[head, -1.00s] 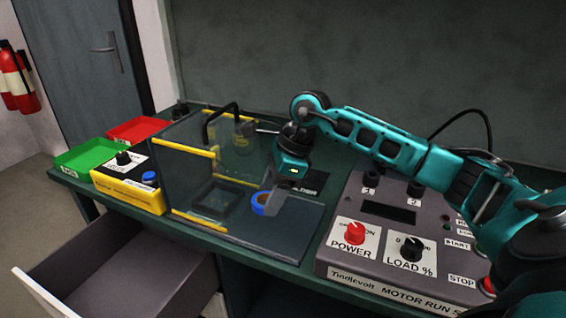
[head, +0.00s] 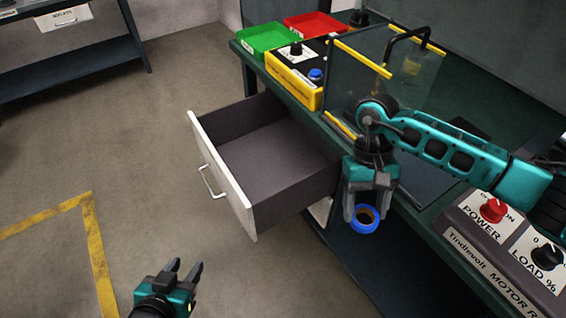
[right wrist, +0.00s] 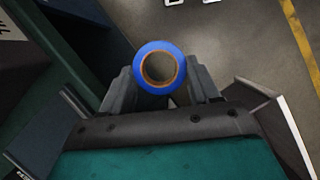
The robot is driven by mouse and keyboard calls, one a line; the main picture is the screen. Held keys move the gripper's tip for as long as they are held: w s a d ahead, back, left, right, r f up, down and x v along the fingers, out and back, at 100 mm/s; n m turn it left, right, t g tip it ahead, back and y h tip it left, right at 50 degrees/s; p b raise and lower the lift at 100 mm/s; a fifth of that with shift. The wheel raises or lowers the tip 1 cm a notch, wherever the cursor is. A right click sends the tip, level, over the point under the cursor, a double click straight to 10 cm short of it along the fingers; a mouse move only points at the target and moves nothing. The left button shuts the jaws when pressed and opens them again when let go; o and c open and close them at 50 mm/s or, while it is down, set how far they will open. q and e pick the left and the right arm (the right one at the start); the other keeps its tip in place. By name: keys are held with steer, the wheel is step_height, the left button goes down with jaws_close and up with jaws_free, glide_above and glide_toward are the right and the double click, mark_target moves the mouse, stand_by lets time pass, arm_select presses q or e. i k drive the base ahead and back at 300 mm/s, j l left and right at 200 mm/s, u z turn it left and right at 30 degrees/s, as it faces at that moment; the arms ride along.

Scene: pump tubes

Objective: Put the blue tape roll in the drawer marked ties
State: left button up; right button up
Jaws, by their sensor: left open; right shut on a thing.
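The blue tape roll (head: 363,227), with a brown core, is held in my right gripper (head: 367,208), in front of the bench edge and to the right of the open drawer (head: 262,158). In the right wrist view the roll (right wrist: 139,66) sits between the fingertips of the gripper (right wrist: 160,85). The drawer is pulled out from under the bench and looks empty, with a white front and a handle. No label on its front can be read from this angle. My left gripper (head: 186,274) is open and empty above the floor at the lower left.
On the bench (head: 419,226) stand a green tray (head: 266,40), a red tray (head: 314,25), a yellow control box (head: 297,80), a clear guard (head: 362,75) and a grey motor panel (head: 468,232). A yellow line (head: 99,250) marks the open floor at left.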

mark_target(256, 175)
steer(key=k+j, duration=0.1)
steer(key=j, duration=0.2)
steer(key=k+j, duration=0.1)
steer(key=j, duration=0.2)
steer(key=j+z, duration=0.25)
steer(key=j, duration=0.5)
steer(key=j+z, duration=0.1)
steer(key=j, duration=0.3)
steer(key=i+j+z, duration=0.1)
steer(key=j, duration=0.3)
steer(key=i+j+z, duration=0.1)
steer(key=i+j, duration=0.15)
steer(key=i+j+z, duration=0.1)
steer(key=i+j, duration=0.15)
steer(key=j, duration=0.15)
steer(key=i+j+z, duration=0.2)
steer(key=i, duration=0.65)
